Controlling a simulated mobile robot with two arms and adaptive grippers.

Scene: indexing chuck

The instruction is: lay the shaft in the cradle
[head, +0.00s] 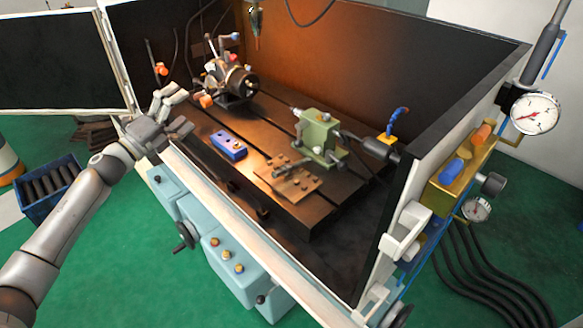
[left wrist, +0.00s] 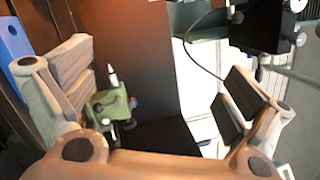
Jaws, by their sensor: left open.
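My left gripper (head: 186,109) is open and empty, over the front left edge of the machine enclosure. In the left wrist view its two padded fingers stand wide apart with nothing between them (left wrist: 158,88). Several dark cylinders (head: 48,184), which look like shafts, lie side by side in a blue crate (head: 32,206) on the floor at the left. I cannot tell for sure which part is the cradle. A chuck on an indexing head (head: 242,84) stands at the back left of the machine bed. My right gripper is not in view.
A green tailstock (head: 318,136) stands on the slotted bed, also in the left wrist view (left wrist: 110,103). A blue block (head: 228,145) and a brown plate with knobs (head: 288,182) lie on the bed. Enclosure walls rise behind and right. Gauges (head: 534,114) hang at right.

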